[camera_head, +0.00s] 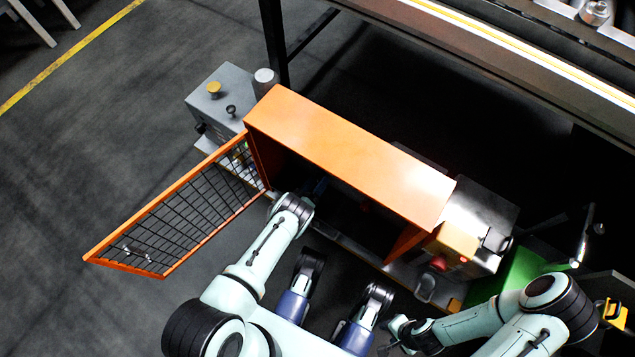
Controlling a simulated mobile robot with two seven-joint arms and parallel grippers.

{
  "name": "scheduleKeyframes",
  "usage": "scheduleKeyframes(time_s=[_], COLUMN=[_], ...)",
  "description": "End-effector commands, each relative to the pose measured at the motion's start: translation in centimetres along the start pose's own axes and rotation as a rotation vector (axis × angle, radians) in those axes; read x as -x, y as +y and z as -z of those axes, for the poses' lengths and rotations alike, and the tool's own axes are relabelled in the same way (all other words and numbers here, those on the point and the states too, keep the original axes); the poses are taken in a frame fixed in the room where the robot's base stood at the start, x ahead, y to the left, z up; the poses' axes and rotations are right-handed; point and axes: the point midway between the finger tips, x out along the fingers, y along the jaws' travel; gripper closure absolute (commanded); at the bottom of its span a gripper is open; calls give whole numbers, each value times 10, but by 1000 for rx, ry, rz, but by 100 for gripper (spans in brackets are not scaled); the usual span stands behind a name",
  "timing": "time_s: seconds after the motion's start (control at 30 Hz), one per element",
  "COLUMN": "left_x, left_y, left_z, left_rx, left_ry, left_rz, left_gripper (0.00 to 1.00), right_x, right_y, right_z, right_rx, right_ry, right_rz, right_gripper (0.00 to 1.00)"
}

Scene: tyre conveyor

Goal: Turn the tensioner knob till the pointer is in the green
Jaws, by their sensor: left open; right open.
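An orange guard housing (350,155) stands open in the middle, its mesh door (190,210) swung out to the left. The tensioner knob, the pointer and the green zone cannot be made out; the inside of the housing is dark and partly hidden by its top. My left gripper (318,188) reaches into the housing's open front, open, mostly lost in shadow. What lies between its fingers cannot be seen. My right gripper (392,337) is open and low in front of the housing, apart from it, at the bottom of the view.
A green surface (510,275) lies near my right arm. The conveyor frame (480,45) crosses the top right.

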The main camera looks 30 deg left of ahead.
Motion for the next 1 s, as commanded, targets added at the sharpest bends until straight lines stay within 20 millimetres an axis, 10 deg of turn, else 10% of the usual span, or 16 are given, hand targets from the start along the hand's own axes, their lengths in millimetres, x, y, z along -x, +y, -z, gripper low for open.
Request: scheduleKeyframes(time_s=[0.33, 0.53, 1.0], left_x=[-5, -5, -4], left_y=[1, 0, 0], left_z=[1, 0, 1], left_rx=[0, 0, -99], left_ry=[1, 1, 2], left_rz=[-1, -1, 0], left_gripper=[31, 87, 87], right_x=[-1, -1, 2], right_y=[2, 2, -2], right_z=[-2, -2, 2], right_rx=[-3, -2, 3], right_ry=[-10, -9, 7], right_rz=[-4, -4, 3], right_gripper=[59, 59, 59])
